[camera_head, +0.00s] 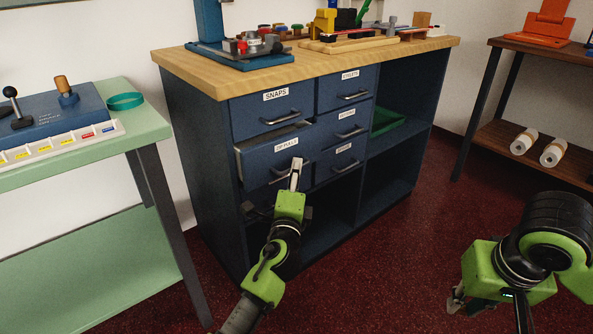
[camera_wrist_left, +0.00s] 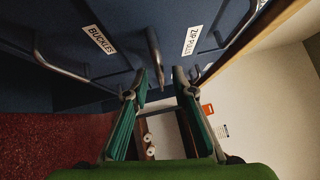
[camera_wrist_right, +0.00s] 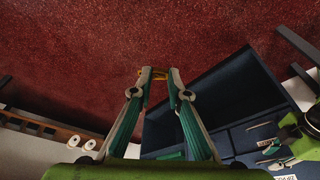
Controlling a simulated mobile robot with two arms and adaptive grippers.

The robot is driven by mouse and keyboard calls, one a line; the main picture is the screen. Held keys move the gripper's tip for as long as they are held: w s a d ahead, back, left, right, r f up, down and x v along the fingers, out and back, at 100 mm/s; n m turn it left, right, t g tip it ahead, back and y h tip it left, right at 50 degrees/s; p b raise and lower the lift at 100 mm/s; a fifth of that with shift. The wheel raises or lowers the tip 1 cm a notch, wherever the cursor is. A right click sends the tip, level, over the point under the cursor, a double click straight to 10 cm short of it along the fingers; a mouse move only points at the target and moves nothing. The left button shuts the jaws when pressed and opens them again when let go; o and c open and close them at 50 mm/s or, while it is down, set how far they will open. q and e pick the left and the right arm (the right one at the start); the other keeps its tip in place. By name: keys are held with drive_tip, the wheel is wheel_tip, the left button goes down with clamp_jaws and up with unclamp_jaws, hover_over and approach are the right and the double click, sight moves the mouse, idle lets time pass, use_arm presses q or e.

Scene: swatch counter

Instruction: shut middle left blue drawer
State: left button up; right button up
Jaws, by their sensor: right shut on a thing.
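The middle left blue drawer (camera_head: 262,160), labelled ZIP PULLS, stands partly pulled out of the blue cabinet, with its open top edge showing. It also shows in the left wrist view (camera_wrist_left: 205,62). My left gripper (camera_head: 297,166) is in front of this drawer. In the left wrist view its fingertips (camera_wrist_left: 160,77) are apart, with the drawer's bar handle (camera_wrist_left: 153,48) just beyond and between them; contact cannot be told. My right gripper (camera_head: 456,299) hangs low at the right, away from the cabinet. In the right wrist view it is shut on a small yellow-orange thing (camera_wrist_right: 155,73).
Above is the SNAPS drawer (camera_head: 274,112), flush or nearly so. The cabinet's wooden top (camera_head: 185,60) carries tools and fixtures. A green table (camera_head: 150,122) stands left, a brown shelf unit (camera_head: 500,130) right. Red floor (camera_head: 400,270) is clear between my arms.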

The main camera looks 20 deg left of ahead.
sight(286, 162)
use_arm(q)
drive_tip(key=shift+w+a+r, duration=0.1)
drive_tip(key=shift+w+a, duration=0.1)
drive_tip(key=shift+w, duration=1)
clamp_jaws()
drive_tip(key=w+a, duration=0.2)
drive_tip(key=a, duration=0.1)
drive_tip(key=shift+w+a+b, duration=0.15)
drive_tip(key=shift+b, duration=0.15)
drive_tip(key=shift+r, duration=0.15)
drive_tip(key=shift+c, duration=0.3)
unclamp_jaws()
drive_tip(key=shift+a, duration=0.1)
drive_tip(key=shift+o, duration=0.3)
